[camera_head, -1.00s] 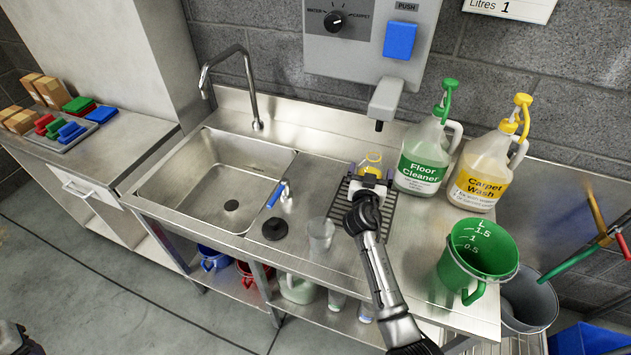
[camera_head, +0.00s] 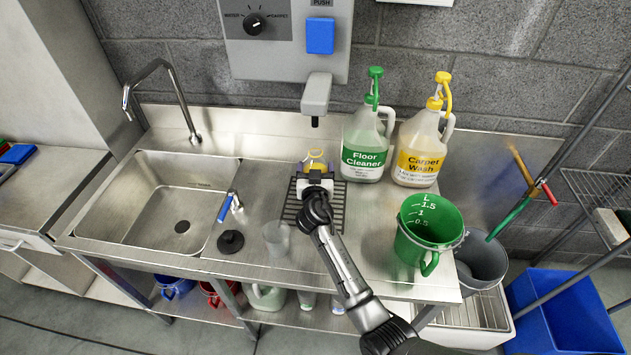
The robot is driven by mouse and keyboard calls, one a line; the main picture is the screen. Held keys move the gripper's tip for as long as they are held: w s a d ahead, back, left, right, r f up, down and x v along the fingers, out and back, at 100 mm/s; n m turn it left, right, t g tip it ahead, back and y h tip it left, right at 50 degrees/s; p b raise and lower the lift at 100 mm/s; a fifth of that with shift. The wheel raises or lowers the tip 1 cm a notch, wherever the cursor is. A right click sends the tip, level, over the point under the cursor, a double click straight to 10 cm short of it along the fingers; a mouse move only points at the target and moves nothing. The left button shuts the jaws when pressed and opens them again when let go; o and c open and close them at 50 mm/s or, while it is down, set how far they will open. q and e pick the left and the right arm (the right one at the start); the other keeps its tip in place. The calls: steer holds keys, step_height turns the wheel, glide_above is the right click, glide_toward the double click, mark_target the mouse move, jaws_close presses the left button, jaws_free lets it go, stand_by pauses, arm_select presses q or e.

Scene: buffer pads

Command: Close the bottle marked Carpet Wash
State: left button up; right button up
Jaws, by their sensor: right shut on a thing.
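The Carpet Wash bottle (camera_head: 418,150) is a clear jug with a yellow label and stands upright at the back of the counter. Its yellow top (camera_head: 441,92) rises above the neck, with a looped yellow piece beside it. I cannot tell whether it is closed. My right gripper (camera_head: 316,178) is to the left of the bottle and apart from it, over the drip grate under the dispenser nozzle. It is shut on a yellow-topped item (camera_head: 316,160), mostly hidden by the gripper. My left gripper is not in view.
The green-labelled Floor Cleaner bottle (camera_head: 366,146) stands just left of the Carpet Wash. A green measuring jug (camera_head: 414,250) stands in front of them. A clear cup (camera_head: 277,238) and black plug (camera_head: 231,241) are near the sink (camera_head: 150,170). The dispenser nozzle (camera_head: 317,95) hangs above the grate (camera_head: 291,210).

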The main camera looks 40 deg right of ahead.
mark_target(316, 159)
steer(key=shift+r, duration=0.3)
